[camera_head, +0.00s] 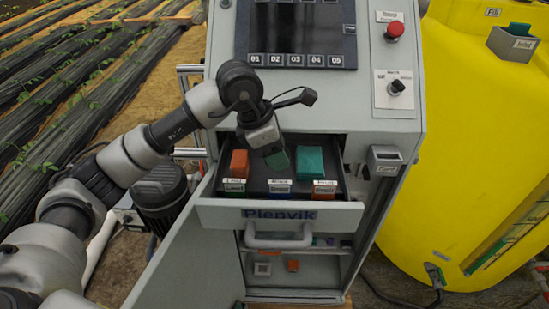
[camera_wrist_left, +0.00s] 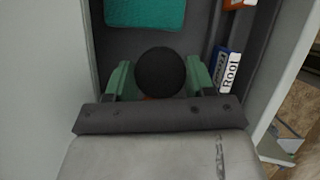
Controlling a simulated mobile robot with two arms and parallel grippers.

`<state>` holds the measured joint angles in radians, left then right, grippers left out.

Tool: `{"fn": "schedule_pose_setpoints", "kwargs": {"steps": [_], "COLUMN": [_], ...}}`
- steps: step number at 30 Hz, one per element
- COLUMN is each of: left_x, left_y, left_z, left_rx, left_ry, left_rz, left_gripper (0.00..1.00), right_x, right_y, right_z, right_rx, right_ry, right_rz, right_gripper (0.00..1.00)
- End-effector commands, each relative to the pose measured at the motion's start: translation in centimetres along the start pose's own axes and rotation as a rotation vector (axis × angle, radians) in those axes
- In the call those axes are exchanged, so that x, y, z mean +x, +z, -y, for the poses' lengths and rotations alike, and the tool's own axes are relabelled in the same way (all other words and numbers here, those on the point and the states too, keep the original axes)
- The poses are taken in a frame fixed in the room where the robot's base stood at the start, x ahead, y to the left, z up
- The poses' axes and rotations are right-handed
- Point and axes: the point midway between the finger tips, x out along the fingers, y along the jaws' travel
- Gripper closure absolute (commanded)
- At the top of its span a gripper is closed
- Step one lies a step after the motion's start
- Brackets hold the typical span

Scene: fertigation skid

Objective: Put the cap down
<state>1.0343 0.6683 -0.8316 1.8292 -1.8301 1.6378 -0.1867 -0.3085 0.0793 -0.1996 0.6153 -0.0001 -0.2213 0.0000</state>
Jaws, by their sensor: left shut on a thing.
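My left gripper (camera_head: 277,160) is over the open drawer (camera_head: 281,213) of the grey cabinet. In the left wrist view the gripper (camera_wrist_left: 160,80) has its green fingers on either side of a round black cap (camera_wrist_left: 159,72) and is shut on it. The cap cannot be made out in the head view, where the gripper hides it. I cannot tell whether the cap touches the drawer floor. My right gripper is not in view.
In the drawer, an orange block (camera_head: 239,163) stands left of my gripper and a teal block (camera_head: 310,161) right of it. Small labels (camera_head: 280,182) line the drawer's front. A control panel (camera_head: 302,35) rises behind; a yellow tank (camera_head: 480,130) stands at right.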

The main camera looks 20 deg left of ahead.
Motion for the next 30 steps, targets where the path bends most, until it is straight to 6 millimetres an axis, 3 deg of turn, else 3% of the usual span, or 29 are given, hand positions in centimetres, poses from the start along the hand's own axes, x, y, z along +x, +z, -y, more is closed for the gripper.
{"fn": "schedule_pose_setpoints", "kwargs": {"steps": [6, 12, 23, 24, 28, 30], "left_x": [1.6, 3.7, 4.2, 4.1, 4.1, 4.1], "left_y": [-1.1, -1.9, -2.1, -2.1, -2.0, -2.0], "left_z": [-0.1, -0.2, -0.2, -0.2, -0.2, -0.2], "left_rx": [0.0, 0.001, 0.002, 0.002, 0.002, 0.002], "left_ry": [-0.004, 0.0, 0.001, 0.001, 0.0, 0.0], "left_rz": [-0.002, 0.001, 0.001, 0.001, 0.001, 0.0], "left_gripper": [0.68, 0.68, 0.68, 0.43, 0.23, 0.2], "right_x": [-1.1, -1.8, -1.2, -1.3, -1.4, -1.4], "right_y": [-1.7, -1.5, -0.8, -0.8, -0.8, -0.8], "right_z": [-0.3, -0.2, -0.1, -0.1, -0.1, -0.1], "right_rx": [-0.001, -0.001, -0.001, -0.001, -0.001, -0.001], "right_ry": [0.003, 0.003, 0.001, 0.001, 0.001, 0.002], "right_rz": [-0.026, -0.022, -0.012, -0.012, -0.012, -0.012], "right_gripper": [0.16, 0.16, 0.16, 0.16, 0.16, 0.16]}}
